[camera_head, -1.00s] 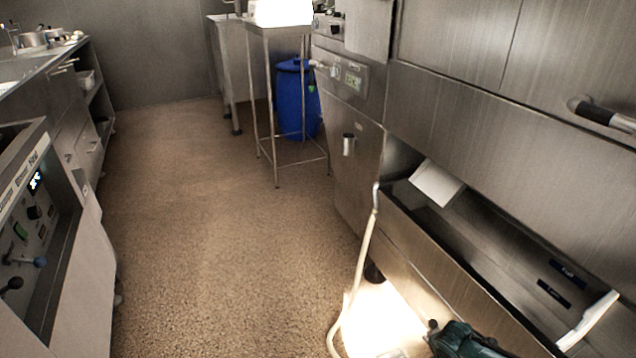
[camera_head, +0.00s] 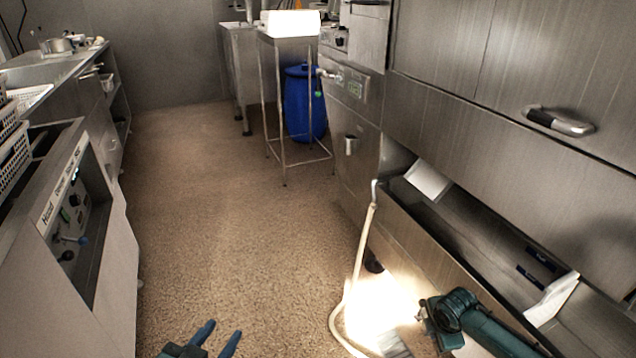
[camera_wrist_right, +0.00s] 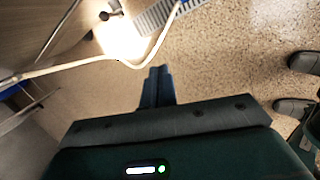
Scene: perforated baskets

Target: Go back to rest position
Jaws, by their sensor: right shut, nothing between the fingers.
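My left gripper (camera_head: 221,331) shows at the bottom edge of the head view. Its two blue fingers are apart with nothing between them, above the bare floor. My right arm reaches in at the lower right of the head view, in front of the long steel trough. My right gripper (camera_wrist_right: 157,72) shows in the right wrist view. Its blue fingers are pressed together, with nothing between them, and point over the floor toward a pale hose (camera_wrist_right: 125,62).
The steel machine with its trough (camera_head: 412,228) lines the right side. The pale hose (camera_head: 360,270) hangs down to the floor beside it. White perforated baskets (camera_head: 14,160) stand on the left counter. A blue barrel (camera_head: 304,105) stands behind a steel stand (camera_head: 265,85). The aisle floor (camera_head: 225,210) is clear.

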